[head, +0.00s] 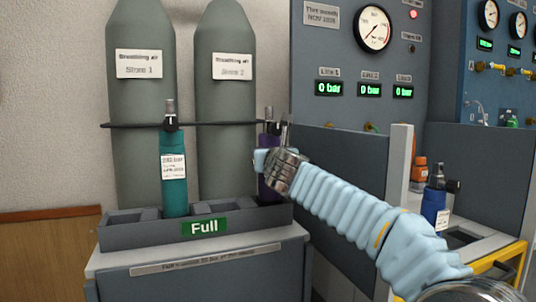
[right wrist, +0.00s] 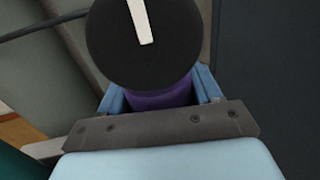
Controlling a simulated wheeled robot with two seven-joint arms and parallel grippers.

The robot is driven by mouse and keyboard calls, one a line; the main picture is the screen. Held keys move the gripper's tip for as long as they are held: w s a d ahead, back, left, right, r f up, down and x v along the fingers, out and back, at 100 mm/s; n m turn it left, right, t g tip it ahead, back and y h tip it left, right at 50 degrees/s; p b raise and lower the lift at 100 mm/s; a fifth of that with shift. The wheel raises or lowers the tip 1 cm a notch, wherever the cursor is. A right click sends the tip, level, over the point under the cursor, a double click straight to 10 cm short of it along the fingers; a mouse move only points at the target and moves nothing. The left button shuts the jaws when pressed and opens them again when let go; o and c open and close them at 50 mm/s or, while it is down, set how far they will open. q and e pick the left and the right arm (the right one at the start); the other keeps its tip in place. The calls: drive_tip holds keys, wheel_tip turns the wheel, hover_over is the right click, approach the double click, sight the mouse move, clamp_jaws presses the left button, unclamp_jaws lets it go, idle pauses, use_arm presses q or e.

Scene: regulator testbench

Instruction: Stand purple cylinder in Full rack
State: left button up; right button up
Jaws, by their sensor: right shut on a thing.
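The purple cylinder (head: 267,188) is upright at the right end of the Full rack (head: 140,236). Its black top shows in the right wrist view, with a band of purple body (right wrist: 160,97) below. My right gripper (head: 264,160) is shut on its upper body. The cylinder's lower end meets the rack's right compartment in the head view, but the front wall hides its base, so I cannot tell whether it rests on the floor. My left gripper is not in view.
A teal cylinder (head: 174,178) stands in the rack, left of the purple one, with an empty compartment between them. Tall grey storage cylinders (head: 140,85) and a dark rail (head: 220,124) are behind. A blue cylinder (head: 433,203) stands at the right, beside the gauge panel (head: 335,55).

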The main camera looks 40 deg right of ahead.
drive_tip(key=shift+f+b, duration=0.4)
drive_tip(key=shift+b, duration=0.1)
drive_tip(key=o, duration=1.3)
drive_tip(key=shift+c, duration=0.2)
drive_tip(key=shift+o, duration=0.4)
drive_tip(key=shift+f, duration=0.15)
drive_tip(key=shift+s+a, duration=0.1)
drive_tip(key=shift+s, duration=0.05)
drive_tip(key=v, duration=1.3)
drive_tip(key=shift+s+b, duration=0.25)
drive_tip(key=shift+b, duration=0.2)
drive_tip(key=shift+a, duration=0.1)
